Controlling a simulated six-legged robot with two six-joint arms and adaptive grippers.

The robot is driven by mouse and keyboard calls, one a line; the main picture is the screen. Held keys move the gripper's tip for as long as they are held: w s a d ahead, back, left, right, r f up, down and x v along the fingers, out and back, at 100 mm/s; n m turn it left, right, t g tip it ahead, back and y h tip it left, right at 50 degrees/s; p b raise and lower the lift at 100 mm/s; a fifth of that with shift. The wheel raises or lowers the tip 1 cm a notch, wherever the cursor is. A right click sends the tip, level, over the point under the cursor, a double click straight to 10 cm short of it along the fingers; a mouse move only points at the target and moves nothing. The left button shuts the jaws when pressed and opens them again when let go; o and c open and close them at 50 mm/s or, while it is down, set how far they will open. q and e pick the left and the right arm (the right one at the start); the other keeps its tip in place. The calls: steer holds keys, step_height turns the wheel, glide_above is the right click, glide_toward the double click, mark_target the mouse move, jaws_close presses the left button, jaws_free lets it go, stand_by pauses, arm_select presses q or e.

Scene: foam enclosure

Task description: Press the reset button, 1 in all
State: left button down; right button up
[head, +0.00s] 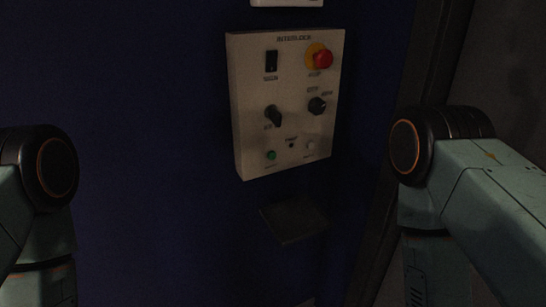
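A pale control panel (250,90), headed with the word INTERLOCK, is fixed to a dark blue wall. Low on it are a small green button (271,155) at left and a small whitish button (310,145) at right. Their labels are too blurred to read, so I cannot tell which is the reset button. Both are uncovered, with nothing touching them. My left and right arms show only as links at the picture's sides. Neither gripper is in view.
The panel also carries a red mushroom button (322,59) on a yellow ring, a black rocker switch (271,61) and two black knobs, left (273,115) and right (317,105). A dark plate (294,221) is below. The space before the panel is clear.

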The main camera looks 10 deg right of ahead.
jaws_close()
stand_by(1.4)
